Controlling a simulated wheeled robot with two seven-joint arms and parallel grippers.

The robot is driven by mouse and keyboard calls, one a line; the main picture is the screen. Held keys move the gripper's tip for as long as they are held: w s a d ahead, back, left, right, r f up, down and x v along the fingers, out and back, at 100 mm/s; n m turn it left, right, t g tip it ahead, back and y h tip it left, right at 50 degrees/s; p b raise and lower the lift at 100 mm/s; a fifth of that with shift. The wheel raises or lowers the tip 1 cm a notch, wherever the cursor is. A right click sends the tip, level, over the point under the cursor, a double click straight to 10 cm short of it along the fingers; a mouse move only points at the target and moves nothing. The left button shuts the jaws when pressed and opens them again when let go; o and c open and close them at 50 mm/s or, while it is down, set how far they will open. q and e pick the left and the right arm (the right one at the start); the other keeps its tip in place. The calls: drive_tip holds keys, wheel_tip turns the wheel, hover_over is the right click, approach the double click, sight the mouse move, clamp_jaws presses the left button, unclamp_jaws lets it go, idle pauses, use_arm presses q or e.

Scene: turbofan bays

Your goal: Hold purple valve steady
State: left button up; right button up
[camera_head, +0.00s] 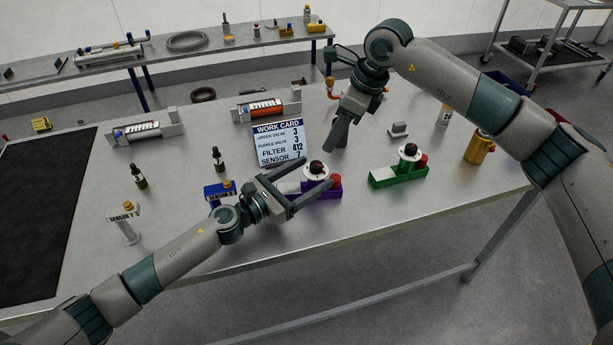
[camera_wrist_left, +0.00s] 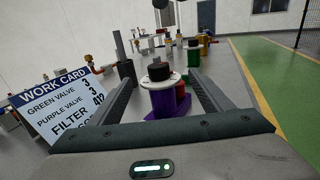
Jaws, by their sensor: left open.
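My left gripper (camera_head: 317,172) is open, with one finger on each side of the dial. In the left wrist view, the purple valve (camera_wrist_left: 162,103) stands between the two spread fingers, with gaps showing on both sides. My right gripper (camera_head: 338,133) hangs above the table behind the purple valve, fingers pointing down. Its fingers overlap in this view, so its opening is unclear.
The work card (camera_head: 279,143) stands just behind my left gripper and reads purple valve 3. A green valve (camera_head: 399,172) stands to the right. A blue block (camera_head: 219,191) and dark bottles stand to the left. The front table strip right of the purple valve is clear.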

sight(325, 166)
use_arm(q)
drive_tip(key=shift+x, duration=3.45)
drive_tip(key=c, duration=1.4)
use_arm(e)
drive_tip(key=shift+o, duration=0.4)
drive_tip(key=a+r+m+h, duration=0.1)
drive_tip(key=m, duration=0.3)
drive_tip(key=w+a+r+m+g+h, duration=0.1)
drive_tip(key=m, duration=0.3)
drive_tip(key=a+r+m+h, duration=0.1)
drive_tip(key=a+m, duration=0.1)
drive_tip(key=m, duration=0.2)
drive_tip(key=shift+w+h, duration=0.3)
drive_tip(key=shift+h, duration=0.1)
